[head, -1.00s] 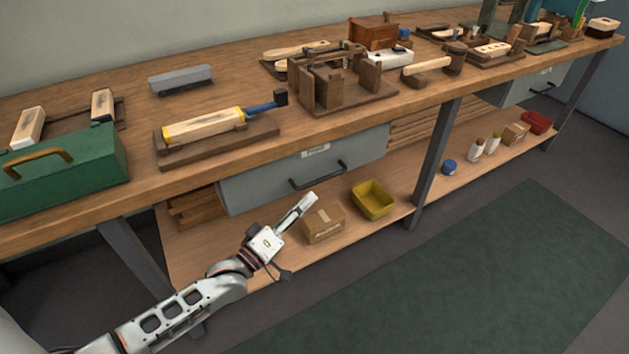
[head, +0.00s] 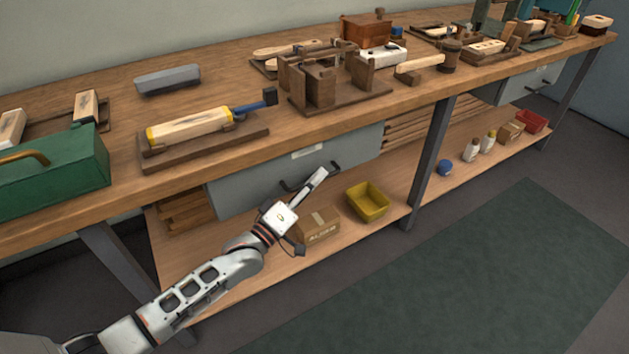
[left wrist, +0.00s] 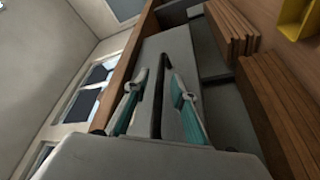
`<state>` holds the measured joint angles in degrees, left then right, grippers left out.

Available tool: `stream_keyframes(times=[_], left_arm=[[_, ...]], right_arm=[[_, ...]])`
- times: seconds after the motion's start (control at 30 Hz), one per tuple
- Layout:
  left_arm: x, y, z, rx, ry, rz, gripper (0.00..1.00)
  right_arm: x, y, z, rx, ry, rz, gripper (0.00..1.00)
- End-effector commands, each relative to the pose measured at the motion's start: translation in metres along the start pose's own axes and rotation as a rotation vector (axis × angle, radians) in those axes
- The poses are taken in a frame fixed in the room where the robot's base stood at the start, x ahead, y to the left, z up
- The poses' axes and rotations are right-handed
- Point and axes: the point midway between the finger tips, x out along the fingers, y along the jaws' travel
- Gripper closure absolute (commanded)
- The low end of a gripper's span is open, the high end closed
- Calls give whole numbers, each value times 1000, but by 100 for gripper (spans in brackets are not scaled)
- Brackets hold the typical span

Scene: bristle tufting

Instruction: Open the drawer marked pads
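A grey drawer (head: 240,188) hangs under the bench top and looks shut. It has a pale label (head: 309,151), too small to read, and a dark bar handle (head: 296,187). A second grey drawer (head: 520,86) with a label and handle is at the far right. My left gripper (head: 322,174) is at the near drawer's handle. In the left wrist view its two teal-padded fingers (left wrist: 159,101) are spread, with the dark handle between them and gaps on both sides. My right gripper is in neither view.
On the shelf below are a cardboard box (head: 317,227) close under my left gripper and a yellow bin (head: 368,201). A bench leg (head: 430,160) stands to the right. A green toolbox (head: 55,172) and several wooden fixtures are on the bench top.

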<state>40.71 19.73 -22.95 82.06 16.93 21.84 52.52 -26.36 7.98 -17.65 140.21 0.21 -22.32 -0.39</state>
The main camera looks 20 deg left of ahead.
Motion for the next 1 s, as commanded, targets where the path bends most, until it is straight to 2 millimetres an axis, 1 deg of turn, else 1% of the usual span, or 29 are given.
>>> stream_keyframes(times=[0.07,0.1,0.17,0.2,0.47,0.57,0.67,0.77,0.87,1.0], left_arm=[[0,0,0,0,0,0,74],[0,0,0,0,0,0,80],[0,0,0,0,0,0,95],[0,0,0,0,0,0,100],[-1,2,1,0,0,1,100],[-2,6,5,0,1,3,100],[-5,14,13,-2,2,4,100],[-10,26,26,-3,3,6,100],[-17,40,43,-2,3,7,100],[-30,61,72,-4,4,7,100]], right_arm=[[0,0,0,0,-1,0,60],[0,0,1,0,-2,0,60],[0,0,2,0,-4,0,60],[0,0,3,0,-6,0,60],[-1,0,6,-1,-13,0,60],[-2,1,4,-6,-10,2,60],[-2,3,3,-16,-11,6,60],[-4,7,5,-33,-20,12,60],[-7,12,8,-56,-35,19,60],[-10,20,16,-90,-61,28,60]])
